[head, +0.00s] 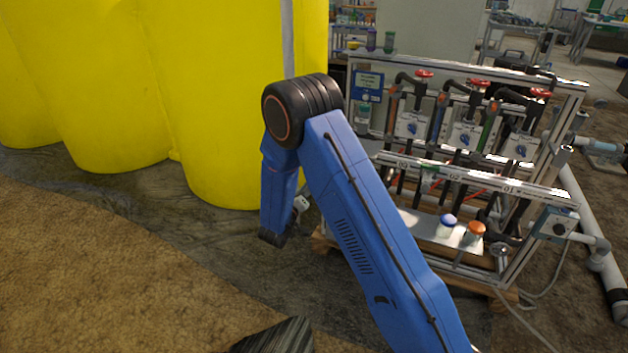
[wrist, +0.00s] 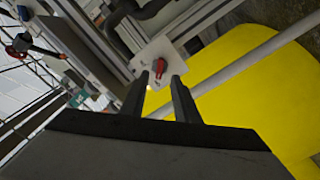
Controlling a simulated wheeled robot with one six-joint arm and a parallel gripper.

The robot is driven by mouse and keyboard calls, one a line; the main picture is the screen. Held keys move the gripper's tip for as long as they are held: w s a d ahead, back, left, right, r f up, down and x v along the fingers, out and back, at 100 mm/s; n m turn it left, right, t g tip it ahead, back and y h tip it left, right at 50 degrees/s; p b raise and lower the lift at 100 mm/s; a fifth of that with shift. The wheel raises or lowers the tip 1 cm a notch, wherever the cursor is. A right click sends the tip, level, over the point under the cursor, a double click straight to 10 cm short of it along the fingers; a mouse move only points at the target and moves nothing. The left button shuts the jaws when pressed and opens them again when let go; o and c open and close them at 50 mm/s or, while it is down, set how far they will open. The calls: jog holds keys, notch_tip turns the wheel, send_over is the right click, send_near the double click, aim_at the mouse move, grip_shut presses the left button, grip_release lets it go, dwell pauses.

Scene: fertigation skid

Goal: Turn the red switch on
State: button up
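The red switch (wrist: 158,68) is a small red knob on a pale square plate (wrist: 176,54), which is fixed to the metal frame in the wrist view. My gripper (wrist: 159,80) is open. Its two dark fingers point at the plate, and the switch shows in the gap between their tips. I cannot tell whether either finger touches the switch. In the head view I cannot make out the switch, and my blue arm hides part of the skid's left side and the gripper's fingers.
The skid's metal frame (head: 470,175) carries pipes, hoses and several red valve handles (head: 477,82). Two capped containers, one blue-topped (head: 447,221) and one orange-topped (head: 474,230), stand low on it. Large yellow tanks (head: 215,100) stand at the left. Brown floor (head: 90,270) in front is open.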

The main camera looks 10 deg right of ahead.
jog(key=shift+x, duration=2.8)
grip_shut()
